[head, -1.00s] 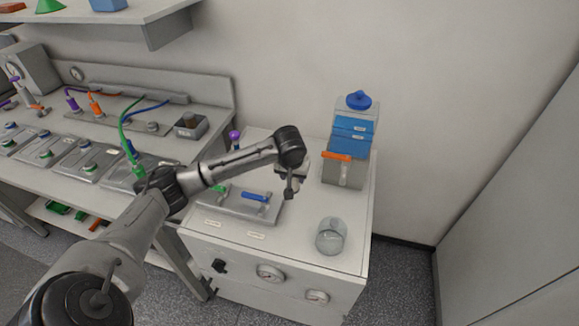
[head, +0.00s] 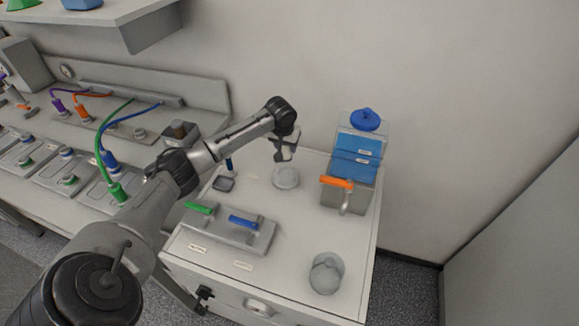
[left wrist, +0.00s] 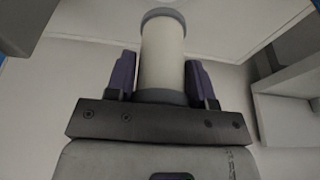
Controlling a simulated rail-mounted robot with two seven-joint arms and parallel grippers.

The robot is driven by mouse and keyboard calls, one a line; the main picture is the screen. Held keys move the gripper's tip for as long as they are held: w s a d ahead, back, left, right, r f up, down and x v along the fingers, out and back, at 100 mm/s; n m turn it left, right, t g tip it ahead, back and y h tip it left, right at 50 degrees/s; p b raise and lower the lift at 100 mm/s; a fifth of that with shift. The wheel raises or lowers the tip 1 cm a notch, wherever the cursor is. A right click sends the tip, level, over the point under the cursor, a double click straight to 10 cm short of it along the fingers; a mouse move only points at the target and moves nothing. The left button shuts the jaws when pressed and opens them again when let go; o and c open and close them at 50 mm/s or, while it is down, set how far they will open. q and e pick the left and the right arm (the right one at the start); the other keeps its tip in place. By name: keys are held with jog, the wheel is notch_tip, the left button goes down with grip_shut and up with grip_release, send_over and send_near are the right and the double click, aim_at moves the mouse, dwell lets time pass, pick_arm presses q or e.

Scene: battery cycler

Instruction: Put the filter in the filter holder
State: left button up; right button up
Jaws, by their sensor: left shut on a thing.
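My left gripper (head: 284,152) is above the back part of the grey-white bench top. In the left wrist view, the gripper (left wrist: 164,85) is shut on the filter (left wrist: 163,55), a pale cylinder with grey end caps, held between the two dark fingers. In the head view the filter is too small and covered to make out well. A round pale fitting (head: 286,177) stands on the bench just below the gripper. A clear, rounded glass-like vessel (head: 326,274) stands at the front right of the bench. I cannot tell for sure which is the filter holder. My right gripper is not in view.
A blue-and-clear tank with an orange-handled tap (head: 337,183) stands at the back right. A grey valve block with a green handle (head: 200,208) and a blue handle (head: 243,223) lies front left. The bench (head: 310,225) is clear between the block and the vessel.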

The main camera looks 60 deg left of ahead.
aim_at(285, 156)
pick_arm(q)
jog(key=f, duration=0.3)
jog(key=f+b, duration=0.1)
jog(key=shift+s+d+f, duration=0.2)
jog(key=shift+s+f, duration=0.05)
jog(key=shift+f, duration=0.65)
notch_tip(285, 156, down, 4)
jog(key=shift+f+b, duration=0.2)
jog(key=shift+b, duration=0.35)
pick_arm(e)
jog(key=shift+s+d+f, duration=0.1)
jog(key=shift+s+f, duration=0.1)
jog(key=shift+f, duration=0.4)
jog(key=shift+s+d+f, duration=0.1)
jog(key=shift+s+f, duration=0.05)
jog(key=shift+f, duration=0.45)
pick_arm(q)
jog(key=shift+w+a+r, duration=0.1)
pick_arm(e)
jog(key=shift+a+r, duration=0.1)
pick_arm(q)
jog(key=o, duration=0.9)
jog(key=shift+f, duration=0.2)
jog(key=shift+r, duration=0.1)
